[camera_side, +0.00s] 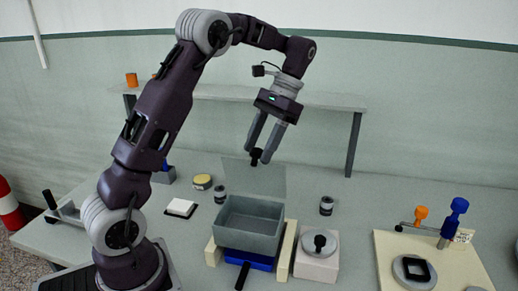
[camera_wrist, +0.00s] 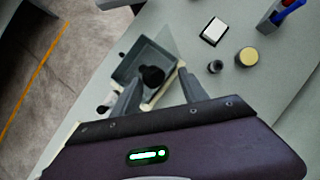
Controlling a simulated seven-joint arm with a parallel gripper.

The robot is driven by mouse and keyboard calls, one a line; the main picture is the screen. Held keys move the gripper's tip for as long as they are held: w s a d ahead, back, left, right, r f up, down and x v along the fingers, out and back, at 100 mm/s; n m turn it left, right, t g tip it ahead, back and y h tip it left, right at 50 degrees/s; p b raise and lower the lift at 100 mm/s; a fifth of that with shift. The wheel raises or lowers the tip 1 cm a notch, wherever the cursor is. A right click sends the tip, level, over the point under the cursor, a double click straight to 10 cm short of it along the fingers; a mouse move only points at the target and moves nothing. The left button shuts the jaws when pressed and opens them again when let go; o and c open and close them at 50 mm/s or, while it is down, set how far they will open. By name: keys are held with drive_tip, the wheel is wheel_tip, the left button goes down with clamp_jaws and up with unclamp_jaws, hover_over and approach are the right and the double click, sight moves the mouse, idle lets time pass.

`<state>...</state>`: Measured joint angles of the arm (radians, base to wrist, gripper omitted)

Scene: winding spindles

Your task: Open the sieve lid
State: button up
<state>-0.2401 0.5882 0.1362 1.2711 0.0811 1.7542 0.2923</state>
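The sieve is a grey open-topped box (camera_side: 250,222) on a blue base (camera_side: 243,260) between two cream rails. Its translucent lid (camera_side: 255,180) stands up, tilted steeply, at the back edge of the box. A black knob (camera_side: 257,155) sits near the lid's upper edge. My gripper (camera_side: 257,153) is above the back of the box, its two grey fingers on either side of the knob and seemingly closed on it. In the wrist view the knob (camera_wrist: 152,76) is between the fingertips, with the box (camera_wrist: 128,68) beyond; the lid is faint there.
A cream block with a round black-knobbed piece (camera_side: 319,243) stands right of the box. Small dark jars (camera_side: 326,205) are near it. A white pad (camera_side: 181,207) and a yellow-topped tin (camera_side: 203,182) lie left. A cream board (camera_side: 440,262) is far right; a shelf (camera_side: 330,102) runs behind.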

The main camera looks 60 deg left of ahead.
drive_tip(key=s+r+n+t+h, duration=0.2)
drive_tip(key=s+r+n+t, duration=0.1)
drive_tip(key=r+n+t, duration=0.35)
drive_tip(key=shift+t, duration=0.25)
drive_tip(key=x, duration=0.6)
drive_tip(key=shift+a, duration=0.1)
clamp_jaws()
idle(0.7)
